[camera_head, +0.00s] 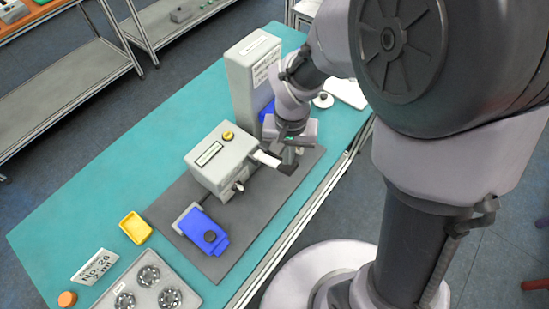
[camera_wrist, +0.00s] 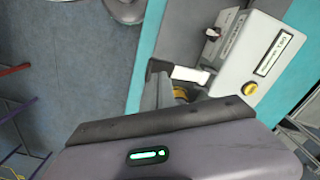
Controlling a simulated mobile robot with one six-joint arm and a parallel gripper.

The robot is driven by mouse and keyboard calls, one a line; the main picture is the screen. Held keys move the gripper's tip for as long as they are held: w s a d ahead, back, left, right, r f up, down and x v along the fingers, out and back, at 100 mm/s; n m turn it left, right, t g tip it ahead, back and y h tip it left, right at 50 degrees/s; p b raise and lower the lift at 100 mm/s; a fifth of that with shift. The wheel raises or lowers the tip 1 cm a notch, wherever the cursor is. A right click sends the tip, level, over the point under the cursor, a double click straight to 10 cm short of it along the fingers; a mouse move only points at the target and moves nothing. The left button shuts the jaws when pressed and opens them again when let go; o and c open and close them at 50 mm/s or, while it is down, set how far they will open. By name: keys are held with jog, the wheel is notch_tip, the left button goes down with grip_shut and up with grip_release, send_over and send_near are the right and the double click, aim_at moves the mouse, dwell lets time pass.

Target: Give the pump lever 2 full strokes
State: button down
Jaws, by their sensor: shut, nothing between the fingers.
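The wrist view shows the white bar (camera_wrist: 190,74) and black end (camera_wrist: 158,66) beside the pump box (camera_wrist: 258,55). My gripper (camera_head: 291,155) is shut and empty, pointing down close to the lever's black end. I cannot tell whether they touch, as the fingertips are partly hidden.
A tall grey box (camera_head: 252,85) stands just behind the pump. A blue fixture (camera_head: 205,231), a yellow tray (camera_head: 135,227), a sign (camera_head: 95,266) and a plate with round dials (camera_head: 148,290) lie toward the front left. The teal table (camera_head: 110,190) is clear at left.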

jog(key=shift+f, duration=0.1)
notch_tip(320, 180, down, 8)
jog(key=b, duration=0.7)
notch_tip(320, 180, up, 8)
jog(key=p, duration=0.6)
jog(key=shift+r, duration=0.25)
jog(key=shift+f, duration=0.1)
jog(key=shift+f, duration=0.1)
